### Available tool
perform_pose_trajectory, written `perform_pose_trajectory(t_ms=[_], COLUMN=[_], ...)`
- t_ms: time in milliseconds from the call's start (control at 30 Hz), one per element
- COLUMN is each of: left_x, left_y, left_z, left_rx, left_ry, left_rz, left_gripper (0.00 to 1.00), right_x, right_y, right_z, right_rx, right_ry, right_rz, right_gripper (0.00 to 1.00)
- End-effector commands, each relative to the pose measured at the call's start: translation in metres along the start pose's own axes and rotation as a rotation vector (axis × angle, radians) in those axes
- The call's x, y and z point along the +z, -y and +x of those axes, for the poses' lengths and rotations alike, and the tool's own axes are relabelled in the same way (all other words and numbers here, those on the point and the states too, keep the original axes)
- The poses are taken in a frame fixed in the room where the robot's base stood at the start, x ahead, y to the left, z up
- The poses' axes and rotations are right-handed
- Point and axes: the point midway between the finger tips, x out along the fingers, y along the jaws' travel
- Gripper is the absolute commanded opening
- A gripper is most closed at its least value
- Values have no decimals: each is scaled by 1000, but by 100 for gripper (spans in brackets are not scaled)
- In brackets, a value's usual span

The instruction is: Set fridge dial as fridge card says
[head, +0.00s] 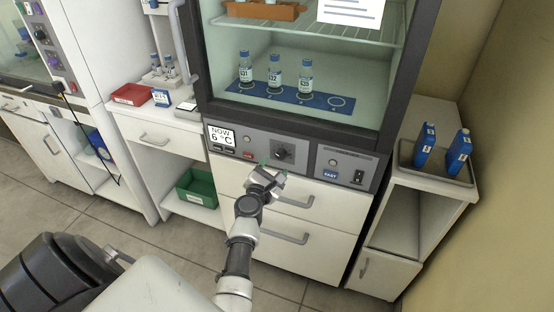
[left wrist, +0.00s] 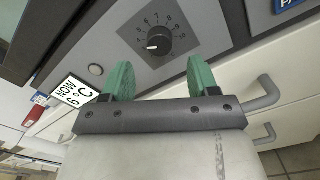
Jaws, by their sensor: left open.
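The fridge dial (head: 283,152) is a black knob on the grey control panel below the fridge glass. My left gripper (head: 268,168) is open, with green fingers, just in front of and below the dial. In the left wrist view the dial is beyond and between the fingertips, apart from them. My right gripper is not in view.
Several vials stand on a blue mat (head: 323,104) inside the fridge. A white sheet (head: 349,11) with lines hangs at the top. Drawer handles (head: 290,238) stick out below the panel.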

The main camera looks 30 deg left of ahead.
Motion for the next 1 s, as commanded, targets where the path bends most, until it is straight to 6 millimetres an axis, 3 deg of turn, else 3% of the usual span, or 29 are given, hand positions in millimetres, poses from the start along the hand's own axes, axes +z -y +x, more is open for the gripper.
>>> perform_pose_trajectory(t_ms=[100, 233, 800, 933, 1000], left_x=[0, 0, 0, -14, -33], left_y=[0, 0, 1, 20, 47], left_z=[-18, -27, -29, -31, -37], left_rx=[-1, -1, -1, -54, -129], left_ry=[-1, 0, -1, -30, -66], left_rz=[0, -1, 2, 85, 203], left_gripper=[60, 60, 60, 60, 60], right_x=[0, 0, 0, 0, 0], right_y=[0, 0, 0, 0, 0], right_z=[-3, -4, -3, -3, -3], right_rx=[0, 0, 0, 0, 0], right_ry=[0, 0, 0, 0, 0], right_rz=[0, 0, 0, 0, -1], right_gripper=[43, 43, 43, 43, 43])
